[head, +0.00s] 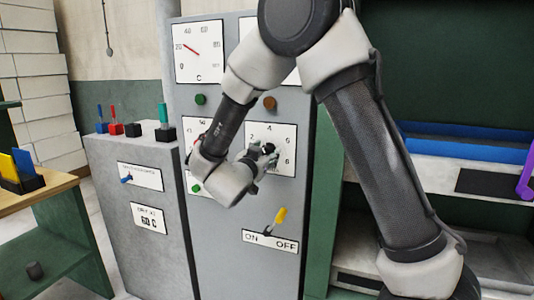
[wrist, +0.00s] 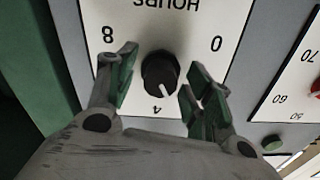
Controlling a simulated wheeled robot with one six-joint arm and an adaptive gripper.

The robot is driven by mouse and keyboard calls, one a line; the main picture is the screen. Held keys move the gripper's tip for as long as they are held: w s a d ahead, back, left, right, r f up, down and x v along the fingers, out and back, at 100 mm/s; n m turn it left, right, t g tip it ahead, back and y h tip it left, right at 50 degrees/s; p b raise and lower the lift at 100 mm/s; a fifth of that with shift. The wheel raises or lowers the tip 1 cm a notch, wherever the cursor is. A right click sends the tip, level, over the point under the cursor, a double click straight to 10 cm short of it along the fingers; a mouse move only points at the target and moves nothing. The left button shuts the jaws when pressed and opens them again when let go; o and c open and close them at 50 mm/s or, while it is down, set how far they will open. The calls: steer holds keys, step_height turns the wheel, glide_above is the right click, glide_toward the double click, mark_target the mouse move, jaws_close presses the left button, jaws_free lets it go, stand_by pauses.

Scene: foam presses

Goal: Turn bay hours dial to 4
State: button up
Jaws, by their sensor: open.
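The hours dial is a black round knob (wrist: 159,74) with a white pointer line, on a white plate (wrist: 118,18) marked HOURS, upside down in the wrist view. The pointer aims down and slightly right, just to the 0 side of the 4. The 8 is at left and the 0 at right. My gripper (wrist: 163,66) is open, one green-padded finger on each side of the knob, with gaps visible. In the head view my gripper (head: 264,156) is at the dial plate (head: 284,131) on the grey cabinet, and hides most of the knob.
Green (head: 200,99) and brown (head: 270,103) buttons are above. A lower grey cabinet (head: 110,240) with coloured levers stands left. A green-framed press with a blue tray (head: 460,145) is right.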

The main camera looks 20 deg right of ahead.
steer(key=shift+w+d, duration=0.2)
steer(key=shift+w, duration=0.1)
steer(key=c, duration=1)
steer(key=shift+c, duration=0.2)
steer(key=shift+m, duration=2.8)
steer(key=shift+c, duration=0.2)
